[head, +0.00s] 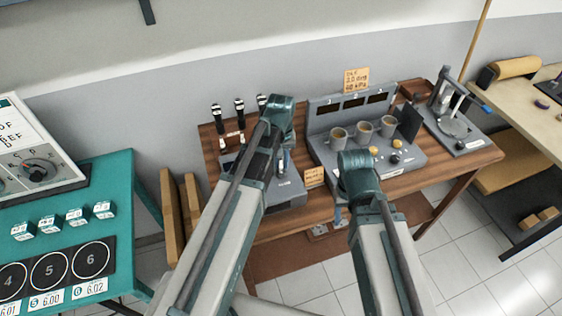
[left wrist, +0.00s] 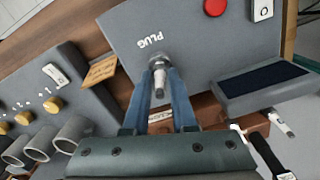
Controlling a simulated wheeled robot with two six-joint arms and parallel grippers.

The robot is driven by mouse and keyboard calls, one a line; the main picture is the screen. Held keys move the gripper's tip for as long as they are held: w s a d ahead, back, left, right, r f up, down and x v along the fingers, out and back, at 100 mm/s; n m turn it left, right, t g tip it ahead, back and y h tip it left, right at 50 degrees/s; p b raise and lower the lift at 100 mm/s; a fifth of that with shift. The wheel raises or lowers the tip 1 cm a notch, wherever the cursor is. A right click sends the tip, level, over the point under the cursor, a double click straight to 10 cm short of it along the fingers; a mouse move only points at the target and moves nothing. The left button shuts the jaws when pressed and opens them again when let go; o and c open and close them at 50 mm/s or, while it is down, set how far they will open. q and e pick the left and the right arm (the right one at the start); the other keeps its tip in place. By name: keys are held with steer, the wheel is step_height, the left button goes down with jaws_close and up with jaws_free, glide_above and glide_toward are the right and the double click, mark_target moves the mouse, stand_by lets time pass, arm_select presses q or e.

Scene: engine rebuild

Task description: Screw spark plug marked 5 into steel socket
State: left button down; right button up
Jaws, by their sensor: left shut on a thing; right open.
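My left gripper (left wrist: 160,72) is shut on a pale grey and white spark plug (left wrist: 159,80), with a blue finger on each side. The plug stands at the grey fixture (left wrist: 190,35) marked PLUG. The steel socket is hidden behind the plug and fingertips, so I cannot tell how deep the plug sits. No number 5 is readable on it. In the head view my left wrist covers part of this fixture (head: 290,190). My right gripper (head: 339,214) is open and low at the front edge of the wooden table, apart from the plug.
Several black-and-white upright pieces (head: 239,108) stand behind the fixture on the wooden table (head: 208,150). A grey console (head: 325,118) with three cups (head: 362,130) and knobs stands to the right. A small tan sign (head: 314,177) sits between them. A press (head: 455,125) stands farther right.

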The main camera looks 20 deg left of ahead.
arm_select(q)
steer(key=shift+m, duration=2.5)
steer(key=c, duration=0.6)
jaws_free()
steer(key=shift+c, duration=0.2)
steer(key=shift+r, duration=0.15)
step_height(320, 180, up, 8)
steer(key=p, duration=0.8)
steer(key=shift+r+p, duration=0.2)
steer(key=shift+p, duration=0.15)
steer(key=shift+f, duration=0.1)
steer(key=s+d+f+m+y+b, duration=0.1)
steer(key=s+d+f+m+b, duration=0.1)
steer(key=s+d+f+b, duration=0.8)
steer(key=s+f+b, duration=0.3)
steer(key=s, duration=0.1)
steer(key=shift+s+d, duration=0.2)
steer(key=shift+d, duration=0.05)
